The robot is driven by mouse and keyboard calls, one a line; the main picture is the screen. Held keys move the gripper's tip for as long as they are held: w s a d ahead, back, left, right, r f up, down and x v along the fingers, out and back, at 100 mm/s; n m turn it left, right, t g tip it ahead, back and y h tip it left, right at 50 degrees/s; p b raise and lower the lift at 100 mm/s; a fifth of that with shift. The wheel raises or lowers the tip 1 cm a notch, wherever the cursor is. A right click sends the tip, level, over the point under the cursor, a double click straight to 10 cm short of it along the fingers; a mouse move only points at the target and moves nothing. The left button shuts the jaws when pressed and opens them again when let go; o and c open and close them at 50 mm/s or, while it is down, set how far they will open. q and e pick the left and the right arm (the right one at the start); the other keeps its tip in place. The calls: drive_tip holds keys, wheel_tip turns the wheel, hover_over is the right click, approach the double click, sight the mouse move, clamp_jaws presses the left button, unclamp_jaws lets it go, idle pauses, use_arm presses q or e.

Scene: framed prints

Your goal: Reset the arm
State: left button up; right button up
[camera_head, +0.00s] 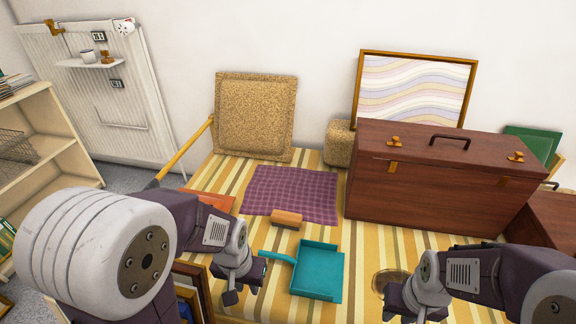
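My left arm comes in from the left, and its gripper (243,291) points down over the striped cloth, just left of a teal dustpan (317,270). My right arm comes in from the lower right, and its gripper (410,308) is low in the picture, beside a round brass-coloured thing that it partly hides. The fingers of both grippers are small and partly hidden by the wrists, so I cannot tell whether they are open or shut. I see nothing clearly held in either gripper.
A striped cloth (215,182) covers the surface. On it are a wooden brush (287,219), a purple checked cloth (290,194), a large brown chest (440,185) and a cork-like panel (255,115). A framed wavy print (413,88) leans behind the chest. Shelves (40,150) stand left.

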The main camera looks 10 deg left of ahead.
wheel_tip(320, 180, up, 30)
drive_tip(key=p, duration=2.7)
drive_tip(key=shift+f, duration=0.25)
